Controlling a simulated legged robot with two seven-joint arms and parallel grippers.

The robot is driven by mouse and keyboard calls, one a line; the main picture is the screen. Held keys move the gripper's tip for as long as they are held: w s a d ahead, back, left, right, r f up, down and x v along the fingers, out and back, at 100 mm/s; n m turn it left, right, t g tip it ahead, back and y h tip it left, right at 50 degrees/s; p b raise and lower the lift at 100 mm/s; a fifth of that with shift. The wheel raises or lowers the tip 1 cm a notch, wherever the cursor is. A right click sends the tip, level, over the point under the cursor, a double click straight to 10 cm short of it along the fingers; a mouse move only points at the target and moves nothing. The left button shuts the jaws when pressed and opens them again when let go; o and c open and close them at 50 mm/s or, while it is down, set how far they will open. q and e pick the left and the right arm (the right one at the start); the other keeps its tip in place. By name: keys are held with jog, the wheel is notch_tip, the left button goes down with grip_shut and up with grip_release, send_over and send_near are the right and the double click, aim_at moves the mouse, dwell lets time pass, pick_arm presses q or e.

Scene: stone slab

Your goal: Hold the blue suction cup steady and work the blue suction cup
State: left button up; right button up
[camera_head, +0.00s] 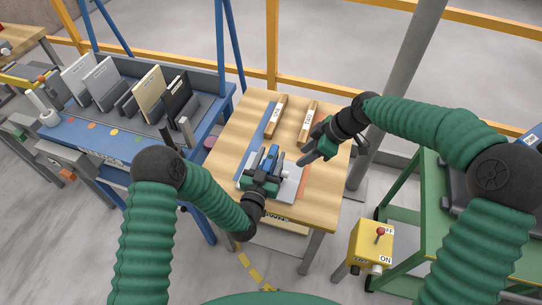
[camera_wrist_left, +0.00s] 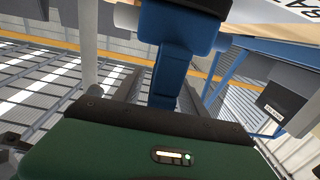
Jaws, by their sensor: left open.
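The blue suction cup (camera_head: 272,154) is on the pale stone slab (camera_head: 287,191) on the wooden table, partly hidden by my left gripper. In the left wrist view, a blue body with a downward bar (camera_wrist_left: 175,45) fills the upper middle, just beyond the green palm. My left gripper (camera_head: 264,168) is open at the suction cup; whether its fingers touch it cannot be told. My right gripper (camera_head: 306,158) is just right of the cup, above the slab's far right side. Its fingers are too small to tell open from shut.
Two labelled wooden bars (camera_head: 275,117) and (camera_head: 308,122) lie at the back of the wooden table (camera_head: 325,185). A blue rack with upright slabs (camera_head: 150,92) stands left. A yellow switch box (camera_head: 370,245) and green cart (camera_head: 410,200) stand right.

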pick_arm(q)
jog(key=shift+w, duration=0.1)
grip_shut()
dwell(0.3)
dwell(0.4)
dwell(2.3)
